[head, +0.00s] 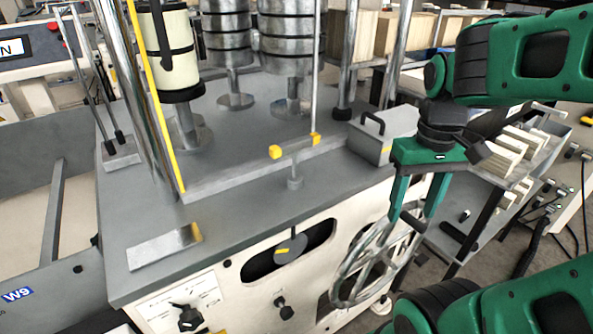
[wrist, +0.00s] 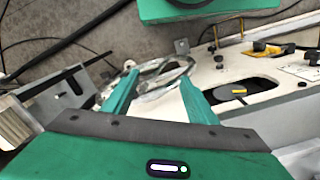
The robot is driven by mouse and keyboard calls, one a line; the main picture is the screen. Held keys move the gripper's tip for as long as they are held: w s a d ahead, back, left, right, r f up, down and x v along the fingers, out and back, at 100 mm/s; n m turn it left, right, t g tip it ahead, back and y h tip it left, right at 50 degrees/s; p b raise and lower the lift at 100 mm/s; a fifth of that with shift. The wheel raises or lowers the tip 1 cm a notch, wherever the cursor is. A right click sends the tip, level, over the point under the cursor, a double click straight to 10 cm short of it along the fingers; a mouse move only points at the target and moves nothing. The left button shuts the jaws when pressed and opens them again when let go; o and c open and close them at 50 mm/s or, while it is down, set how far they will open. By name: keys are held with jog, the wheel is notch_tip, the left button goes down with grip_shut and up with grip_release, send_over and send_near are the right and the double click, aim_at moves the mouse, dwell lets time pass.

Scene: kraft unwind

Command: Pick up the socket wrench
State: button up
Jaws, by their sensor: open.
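A T-shaped tool with a grey crossbar (head: 294,147) and yellow ends stands upright on the grey machine top in the head view; it looks like the socket wrench. Its short stem goes down to a small round foot on the deck. My gripper (head: 412,213) is open and empty, pointing down beyond the right front edge of the machine, well to the right of the tool and apart from it. In the wrist view the open fingers (wrist: 158,79) have the spoked handwheel behind them. I cannot make out the tool in the wrist view.
The handwheel (head: 373,265) juts from the machine front below my gripper. A grey box with a handle (head: 383,137) stands on the deck between tool and gripper. Metal cylinders (head: 288,38) and upright posts rise behind the tool. The deck in front of it is mostly clear.

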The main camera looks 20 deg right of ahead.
jog(key=w+a+r+n, duration=0.5)
jog(key=w+n, duration=0.2)
jog(key=w, duration=0.1)
notch_tip(320, 180, up, 6)
jog(key=n, duration=1.5)
send_over(295, 176)
jog(key=shift+d+f, duration=0.2)
jog(key=shift+d, duration=0.1)
jog(key=shift+w+a+f+n, duration=0.15)
jog(key=shift+w+f+n, duration=0.05)
jog(key=shift+w+n, duration=0.35)
jog(key=shift+f, duration=0.4)
notch_tip(295, 176, down, 10)
jog(key=shift+s+r, duration=0.1)
jog(key=shift+c, duration=0.6)
jog(key=c, duration=1)
